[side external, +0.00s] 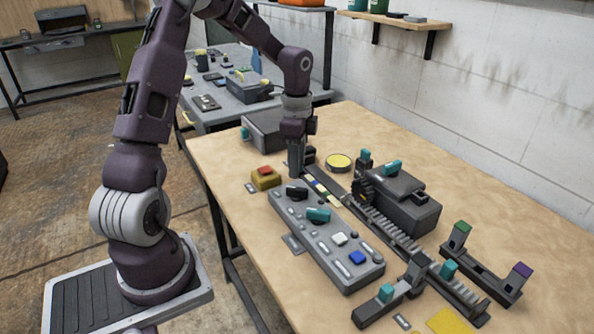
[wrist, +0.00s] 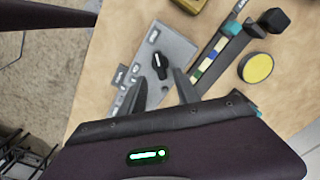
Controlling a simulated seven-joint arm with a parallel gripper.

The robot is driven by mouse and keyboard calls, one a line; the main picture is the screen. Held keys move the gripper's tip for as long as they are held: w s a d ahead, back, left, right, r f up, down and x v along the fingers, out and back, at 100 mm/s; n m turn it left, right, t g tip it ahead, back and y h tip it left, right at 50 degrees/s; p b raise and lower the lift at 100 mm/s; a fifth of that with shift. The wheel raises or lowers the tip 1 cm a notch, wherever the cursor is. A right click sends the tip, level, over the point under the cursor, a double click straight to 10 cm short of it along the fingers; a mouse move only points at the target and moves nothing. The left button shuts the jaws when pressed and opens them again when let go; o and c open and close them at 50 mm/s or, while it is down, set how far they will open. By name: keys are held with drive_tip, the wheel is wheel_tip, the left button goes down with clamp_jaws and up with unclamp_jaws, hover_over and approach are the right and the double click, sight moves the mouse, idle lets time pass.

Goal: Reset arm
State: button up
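My gripper (side external: 296,172) points down above the table near the far end of a grey control panel (side external: 283,205). In the wrist view its two fingers (wrist: 163,90) stand apart with nothing seen between them. The panel (wrist: 178,45) carries a black knob (wrist: 160,66), a teal knob (side external: 318,214), and white and blue buttons. Beside it runs a dark rail with a strip of coloured patches (side external: 321,188) and a toothed rack (side external: 395,232). A grey housing with a teal knob (side external: 405,207) stands on the rack's far side.
A red button on a yellow box (side external: 265,178) and a yellow disc (side external: 339,161) lie near the gripper. A grey box (side external: 262,130) stands behind it. Brackets with teal, green and purple blocks (side external: 485,266) and a yellow square (side external: 448,321) occupy the near end.

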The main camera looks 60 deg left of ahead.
drive_tip(key=s+d+r+n+t+y, duration=0.1)
drive_tip(key=s+d+r+n+y, duration=0.1)
drive_tip(key=s+d+r, duration=0.4)
drive_tip(key=s+d+r+n+t+h, duration=0.2)
drive_tip(key=s+d+r+n+t, duration=0.2)
drive_tip(key=s+d, duration=0.9)
wheel_tip(320, 180, up, 5)
drive_tip(key=s+n, duration=0.2)
drive_tip(key=n, duration=0.1)
drive_tip(key=shift+t, duration=0.3)
drive_tip(key=shift+s, duration=0.1)
